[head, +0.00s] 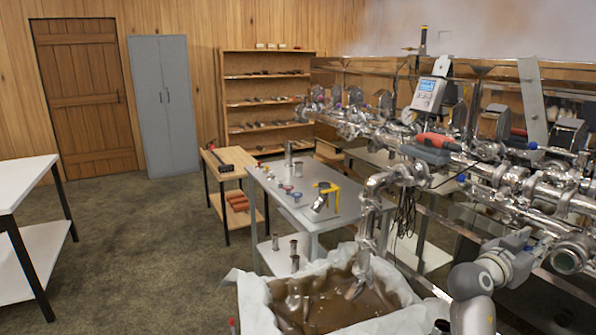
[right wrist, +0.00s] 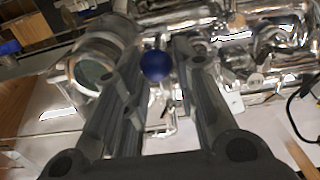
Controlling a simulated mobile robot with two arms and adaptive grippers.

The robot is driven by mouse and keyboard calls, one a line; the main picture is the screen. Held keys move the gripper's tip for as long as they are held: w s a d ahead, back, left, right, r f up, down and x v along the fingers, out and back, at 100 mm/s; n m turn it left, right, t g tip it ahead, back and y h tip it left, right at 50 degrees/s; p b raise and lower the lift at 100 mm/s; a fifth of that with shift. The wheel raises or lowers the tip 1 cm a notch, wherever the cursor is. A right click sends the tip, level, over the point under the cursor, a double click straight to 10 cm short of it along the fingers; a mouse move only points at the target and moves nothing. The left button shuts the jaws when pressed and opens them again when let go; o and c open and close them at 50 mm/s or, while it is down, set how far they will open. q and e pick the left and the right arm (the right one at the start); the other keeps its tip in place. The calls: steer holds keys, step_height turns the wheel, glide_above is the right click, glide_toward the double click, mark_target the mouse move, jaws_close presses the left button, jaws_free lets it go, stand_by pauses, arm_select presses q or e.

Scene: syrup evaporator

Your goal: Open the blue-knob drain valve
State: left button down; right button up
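The blue knob (right wrist: 156,66) shows in the right wrist view as a small round ball between the fingers of my right gripper (right wrist: 157,48). The gripper is open, with one finger on each side of the knob; I cannot tell whether either finger touches it. A shiny steel pipe with a round open end (right wrist: 92,72) lies just left of the knob. In the head view my right arm comes in at the lower right, and its gripper (head: 535,243) is among the steel pipes. The blue knob cannot be made out there. My left gripper is not in view.
Steel evaporator piping (head: 480,170) crowds the right side. A lined tub of brown syrup (head: 270,318) stands below it. A grey table (head: 262,190) holds small fittings and a yellow-handled tool. A white table (head: 20,180) stands at left; the floor (head: 150,240) between is clear.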

steer(key=o, duration=0.4)
steer(key=shift+f, duration=0.1)
steer(key=shift+a, duration=0.1)
steer(key=shift+s+a+f, duration=0.1)
steer(key=shift+s+a, duration=0.05)
steer(key=shift+a, duration=0.1)
steer(key=b+v, duration=0.1)
steer(key=v, duration=0.6)
steer(key=shift+s+a+b, duration=0.1)
steer(key=shift+a+b, duration=0.05)
steer(key=shift+b, duration=0.2)
